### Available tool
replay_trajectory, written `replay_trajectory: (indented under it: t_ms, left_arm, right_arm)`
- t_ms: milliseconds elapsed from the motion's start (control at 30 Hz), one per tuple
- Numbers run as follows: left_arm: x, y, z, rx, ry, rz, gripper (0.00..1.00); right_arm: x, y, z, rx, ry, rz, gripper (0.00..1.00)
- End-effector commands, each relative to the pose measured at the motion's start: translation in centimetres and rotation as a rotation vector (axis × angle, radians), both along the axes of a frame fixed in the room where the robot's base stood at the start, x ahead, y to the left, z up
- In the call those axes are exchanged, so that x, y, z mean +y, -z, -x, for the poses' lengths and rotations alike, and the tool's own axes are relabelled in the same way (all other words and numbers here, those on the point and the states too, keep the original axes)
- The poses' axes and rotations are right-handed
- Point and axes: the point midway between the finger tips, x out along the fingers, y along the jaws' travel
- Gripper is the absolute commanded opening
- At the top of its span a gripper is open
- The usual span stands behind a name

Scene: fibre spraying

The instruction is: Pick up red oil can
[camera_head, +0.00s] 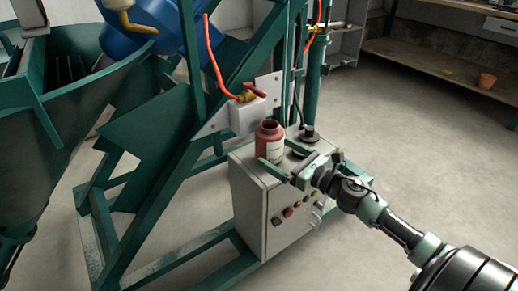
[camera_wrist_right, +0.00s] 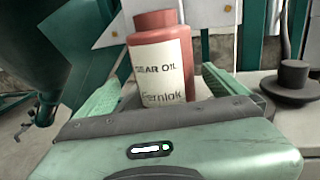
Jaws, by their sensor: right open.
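The red oil can (camera_head: 269,142) stands upright on top of a grey control box. It has an open round neck and a pale label, which reads "GEAR OIL" in the right wrist view (camera_wrist_right: 162,62). My right gripper (camera_head: 275,158) is open, with one green finger on each side of the can's lower part. In the right wrist view the can sits between the two fingers (camera_wrist_right: 165,88), and its base is hidden behind the gripper body. I cannot tell whether the fingers touch it. My left gripper is not in view.
The grey control box (camera_head: 250,205) has buttons on its front. A dark round fitting (camera_head: 309,134) stands on it right of the can. The green frame (camera_head: 165,170) rises behind and left, with a white box (camera_head: 248,117) and red hose. Open floor lies to the right.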

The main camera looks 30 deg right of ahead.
Motion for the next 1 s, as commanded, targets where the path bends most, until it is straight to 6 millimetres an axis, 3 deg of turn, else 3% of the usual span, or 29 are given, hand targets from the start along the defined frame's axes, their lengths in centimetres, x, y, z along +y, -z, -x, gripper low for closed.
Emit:
replay_trajectory:
  t_ms: [633,1000]
  left_arm:
    - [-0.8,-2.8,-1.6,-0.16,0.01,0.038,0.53]
    - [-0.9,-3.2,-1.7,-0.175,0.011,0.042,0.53]
  right_arm:
    - [1.3,-0.4,-6.5,-0.003,0.002,0.001,1.0]
    - [1.6,-0.3,-7.3,-0.002,0.001,0.002,1.0]
